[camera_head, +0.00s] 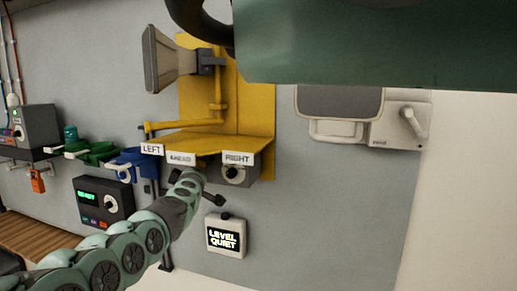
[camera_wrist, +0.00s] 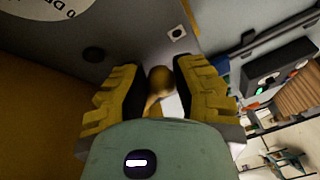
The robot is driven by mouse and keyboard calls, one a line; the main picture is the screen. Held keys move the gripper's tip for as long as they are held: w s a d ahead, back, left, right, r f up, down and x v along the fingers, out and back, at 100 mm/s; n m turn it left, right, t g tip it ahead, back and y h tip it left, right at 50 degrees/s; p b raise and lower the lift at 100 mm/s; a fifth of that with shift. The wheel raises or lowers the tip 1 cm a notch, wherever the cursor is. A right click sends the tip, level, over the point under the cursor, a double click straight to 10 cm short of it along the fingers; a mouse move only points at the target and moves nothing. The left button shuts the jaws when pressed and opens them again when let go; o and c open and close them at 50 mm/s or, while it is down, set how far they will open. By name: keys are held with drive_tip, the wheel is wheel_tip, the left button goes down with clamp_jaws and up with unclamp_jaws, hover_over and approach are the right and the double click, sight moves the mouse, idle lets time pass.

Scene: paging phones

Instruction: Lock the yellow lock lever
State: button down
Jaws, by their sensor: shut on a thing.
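In the wrist view, a yellow-brown ball knob (camera_wrist: 160,78) on a short stem sits between the two yellow-padded fingers of my gripper (camera_wrist: 158,88). The fingers are shut on it. I take the knob to be the end of the yellow lock lever. In the head view, my gripper (camera_head: 190,180) is at the underside of the yellow bracket (camera_head: 256,115), just below the AHEAD label (camera_head: 181,158). The lever's knob is hidden there by the gripper and bracket, so its angle cannot be told from that view.
A grey horn speaker (camera_head: 165,60) is on the bracket. LEFT (camera_head: 152,149) and RIGHT (camera_head: 238,158) labels flank the front edge. A LEVEL QUIET display (camera_head: 226,236) is on the wall below. A dark control box (camera_head: 103,202) stands left.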

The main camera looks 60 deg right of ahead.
drive_tip(key=shift+w+a+n, duration=0.3)
drive_tip(key=shift+w, duration=0.15)
drive_tip(key=c, duration=0.9)
unclamp_jaws()
drive_tip(key=shift+r, duration=0.1)
drive_tip(key=shift+c, duration=0.2)
drive_tip(key=shift+o, duration=1.2)
drive_tip(key=shift+s+d, duration=0.15)
drive_tip(key=shift+s, duration=0.15)
drive_tip(key=shift+d, duration=0.1)
